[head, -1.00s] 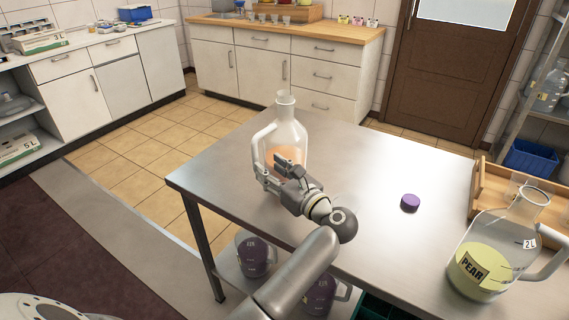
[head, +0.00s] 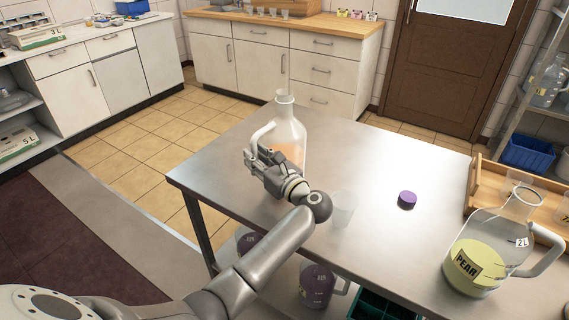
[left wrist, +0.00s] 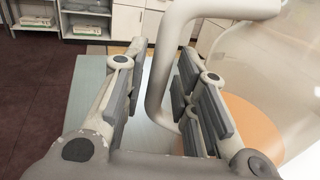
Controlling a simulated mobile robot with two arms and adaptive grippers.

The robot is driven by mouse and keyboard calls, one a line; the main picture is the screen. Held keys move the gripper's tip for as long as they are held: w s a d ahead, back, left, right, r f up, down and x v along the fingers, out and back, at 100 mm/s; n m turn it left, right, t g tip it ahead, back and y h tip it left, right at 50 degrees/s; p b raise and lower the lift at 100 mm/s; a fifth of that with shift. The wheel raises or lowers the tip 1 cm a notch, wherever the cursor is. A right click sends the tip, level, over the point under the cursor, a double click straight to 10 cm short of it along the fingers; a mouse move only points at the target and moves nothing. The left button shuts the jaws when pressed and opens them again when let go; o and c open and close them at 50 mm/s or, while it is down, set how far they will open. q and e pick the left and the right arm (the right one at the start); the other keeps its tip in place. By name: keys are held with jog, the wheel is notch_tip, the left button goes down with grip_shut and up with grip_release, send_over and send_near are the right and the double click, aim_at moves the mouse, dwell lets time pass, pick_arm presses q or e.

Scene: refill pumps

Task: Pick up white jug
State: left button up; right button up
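A clear, whitish jug (head: 290,132) with a white handle and an orange label stands upright on the steel table. Its handle (head: 258,137) faces left. My left gripper (head: 256,162) is at the lower part of that handle. In the left wrist view the handle (left wrist: 161,85) runs between the two spread fingers, with a gap beside the left finger. The gripper (left wrist: 160,95) looks open, and the jug's orange label (left wrist: 256,128) shows just right of the fingers. My right gripper is not in view.
On the steel table (head: 385,235) stand a small clear cup (head: 343,208) near my left wrist, a purple cap (head: 407,200) and a jug labelled PEAR (head: 480,260) at the right. A wooden tray (head: 483,190) is behind it. Purple-labelled jugs (head: 317,285) stand on the lower shelf.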

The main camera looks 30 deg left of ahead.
pick_arm(q)
grip_shut()
jog(key=shift+r, duration=0.15)
jog(key=shift+w+r, duration=0.1)
